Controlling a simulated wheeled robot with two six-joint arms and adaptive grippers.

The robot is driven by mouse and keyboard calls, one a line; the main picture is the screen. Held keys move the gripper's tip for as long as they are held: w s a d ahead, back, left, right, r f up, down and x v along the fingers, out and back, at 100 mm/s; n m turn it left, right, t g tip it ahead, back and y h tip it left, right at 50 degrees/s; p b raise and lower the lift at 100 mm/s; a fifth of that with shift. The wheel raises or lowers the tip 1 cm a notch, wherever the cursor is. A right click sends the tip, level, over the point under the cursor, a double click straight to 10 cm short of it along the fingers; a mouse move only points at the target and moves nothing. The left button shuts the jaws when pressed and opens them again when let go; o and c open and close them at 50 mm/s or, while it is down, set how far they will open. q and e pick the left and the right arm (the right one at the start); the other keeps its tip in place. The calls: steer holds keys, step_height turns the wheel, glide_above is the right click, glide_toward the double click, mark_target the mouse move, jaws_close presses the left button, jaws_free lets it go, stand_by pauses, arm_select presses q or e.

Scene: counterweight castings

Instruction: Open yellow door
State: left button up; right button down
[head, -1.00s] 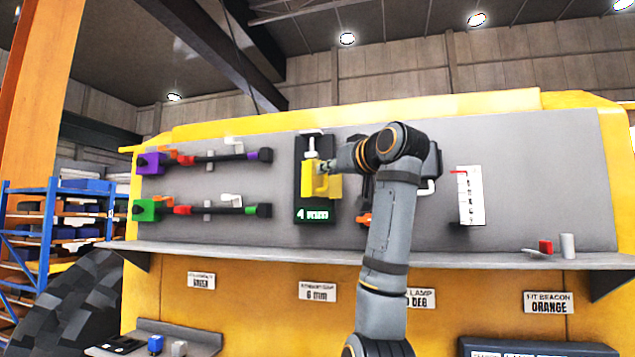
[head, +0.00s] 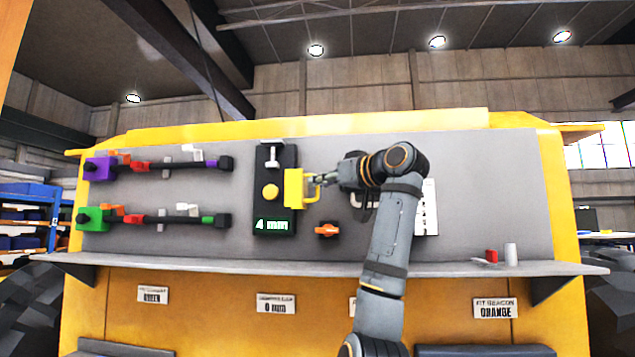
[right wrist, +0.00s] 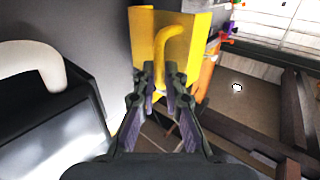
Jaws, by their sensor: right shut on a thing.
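The yellow door (head: 294,187) stands swung out at the right side of a black panel (head: 263,211) on the grey wall. A round yellow knob (head: 271,192) shows on the panel beside it. Below the knob a green display reads "4 mm". My right gripper (head: 319,180) is shut on the door's curved yellow handle. In the right wrist view the handle (right wrist: 168,42) runs down between the fingertips (right wrist: 162,82), with the door's yellow plate (right wrist: 145,35) behind it. My left gripper is not in view.
An orange knob (head: 327,230) sits right of the panel, and a white scale (head: 430,215) is partly behind my arm. Purple (head: 100,168) and green (head: 92,218) clamp-like devices are at left. A grey shelf (head: 230,265) juts out below, with a red block (head: 491,256).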

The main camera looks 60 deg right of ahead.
steer(key=shift+s+r+t, duration=0.1)
steer(key=shift+r+t, duration=0.2)
steer(key=shift+r, duration=0.15)
steer(key=c, duration=1.5)
jaws_free()
steer(key=shift+o, duration=0.2)
steer(key=shift+w+a+f, duration=0.1)
steer(key=shift+w, duration=0.2)
steer(key=v, duration=1.2)
steer(key=shift+w+f, duration=0.15)
steer(key=shift+w, duration=0.05)
